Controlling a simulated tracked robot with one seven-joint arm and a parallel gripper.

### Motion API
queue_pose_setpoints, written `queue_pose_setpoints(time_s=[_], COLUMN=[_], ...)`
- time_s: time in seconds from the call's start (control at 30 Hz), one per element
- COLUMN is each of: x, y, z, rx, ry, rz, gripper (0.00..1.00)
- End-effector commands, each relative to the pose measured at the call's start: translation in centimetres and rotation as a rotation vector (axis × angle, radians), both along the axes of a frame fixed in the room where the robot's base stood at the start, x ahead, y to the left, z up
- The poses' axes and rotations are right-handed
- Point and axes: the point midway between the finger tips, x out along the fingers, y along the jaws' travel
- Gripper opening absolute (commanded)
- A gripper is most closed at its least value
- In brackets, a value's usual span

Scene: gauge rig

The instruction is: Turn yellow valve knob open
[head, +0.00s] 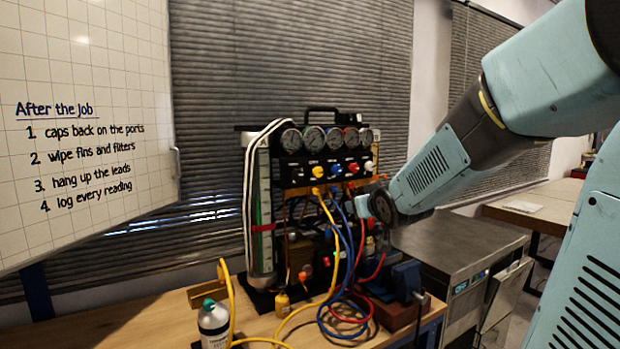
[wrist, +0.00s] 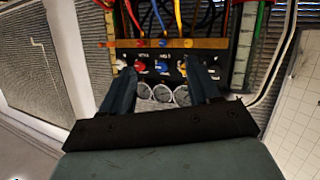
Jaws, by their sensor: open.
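The yellow valve knob (head: 318,171) is on the black front panel of the gauge rig (head: 290,172), left of a blue knob (head: 337,170) and a red knob (head: 352,168). The wrist view shows the rig upside down. There the yellow knob (wrist: 183,68) is beside the right-hand finger, partly hidden by it. My gripper (wrist: 160,70) is open, its fingers spread across the row of knobs with nothing held. I cannot tell whether a finger touches the panel. In the head view the end of my arm is right of the rig, and the fingers cannot be made out.
A row of gauges (head: 313,139) sits above the knobs. Yellow, blue and red hoses (head: 337,245) hang below the panel and loop onto the wooden bench (head: 150,320). A bottle (head: 213,325) stands at the bench front. A whiteboard (head: 90,170) is at left.

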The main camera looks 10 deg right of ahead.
Motion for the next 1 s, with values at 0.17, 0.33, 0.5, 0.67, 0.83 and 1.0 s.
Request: queue_pose_setpoints(time_s=[0.17,0.33,0.5,0.67,0.83,1.0], x=[4.8,7.8,9.3,9.6,9.6,10.4], y=[-0.3,0.0,0.3,0.4,0.4,0.9], z=[-0.2,-0.6,-1.3,-1.9,-2.2,-1.8], rx=[-0.008,0.007,0.045,0.082,0.104,0.108], ry=[-0.18,-0.356,-0.515,-0.624,-0.678,-0.689], rz=[0.085,0.187,0.292,0.364,0.401,0.41], gripper=[0.61,0.61,0.61,0.61,0.61,0.61])
